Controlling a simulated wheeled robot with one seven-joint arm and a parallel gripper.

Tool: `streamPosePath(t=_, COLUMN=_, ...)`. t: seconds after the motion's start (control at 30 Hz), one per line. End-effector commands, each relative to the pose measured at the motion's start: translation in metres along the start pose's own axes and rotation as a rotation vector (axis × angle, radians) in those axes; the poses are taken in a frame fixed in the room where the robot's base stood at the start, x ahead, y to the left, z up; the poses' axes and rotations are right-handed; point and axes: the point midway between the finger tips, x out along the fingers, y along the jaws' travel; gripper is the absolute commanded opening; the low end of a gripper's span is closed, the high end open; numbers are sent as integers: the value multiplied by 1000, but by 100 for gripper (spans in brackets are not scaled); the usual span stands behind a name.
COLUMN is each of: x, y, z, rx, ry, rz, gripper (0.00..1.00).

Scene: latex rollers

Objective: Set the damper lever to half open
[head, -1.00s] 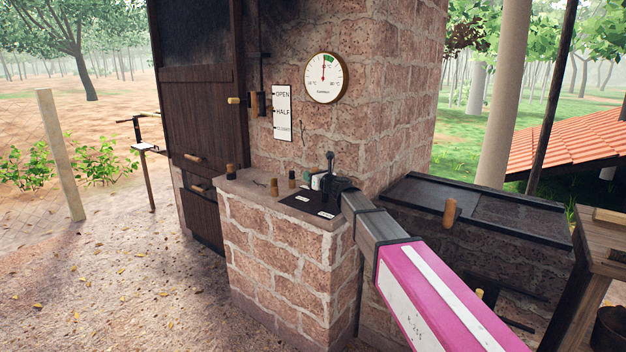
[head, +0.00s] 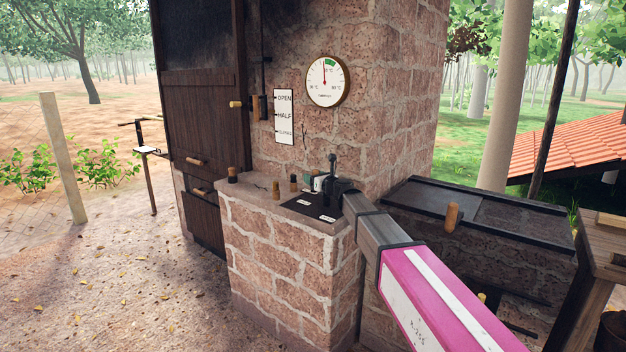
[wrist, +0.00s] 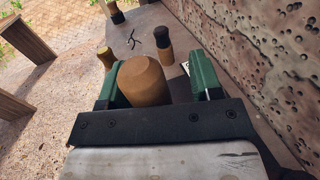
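The damper lever's wooden handle (head: 255,107) hangs on a dark vertical rod against the brick wall. Beside it is a white sign (head: 284,117) reading OPEN, HALF and a lower, blurred word. The handle is level with the upper part of the sign, between OPEN and HALF. My gripper (head: 318,182) is low over the brick ledge, right of and below the lever, not touching it. In the wrist view, my gripper's green fingers (wrist: 158,84) are spread. A rounded wooden knob (wrist: 142,80) shows between them, with a gap at the right finger; its base is hidden.
The brick ledge (head: 290,262) carries several dark-topped wooden pieces (head: 232,174) and a black mat (head: 312,206) with white labels. A round gauge (head: 326,81) hangs right of the sign. A wooden door (head: 203,120) is left of the lever. A dark lidded trough (head: 480,207) stands right.

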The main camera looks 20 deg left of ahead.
Motion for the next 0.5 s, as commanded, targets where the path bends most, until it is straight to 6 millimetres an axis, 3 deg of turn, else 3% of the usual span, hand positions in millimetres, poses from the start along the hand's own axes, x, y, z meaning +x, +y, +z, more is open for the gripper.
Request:
streamPosePath(t=0.27, x=-1, y=2, z=0, rx=-3, ry=1, rz=4, gripper=59)
streamPosePath(t=0.5, x=-20, y=3, z=0, rx=-4, ry=1, rz=4, gripper=59)
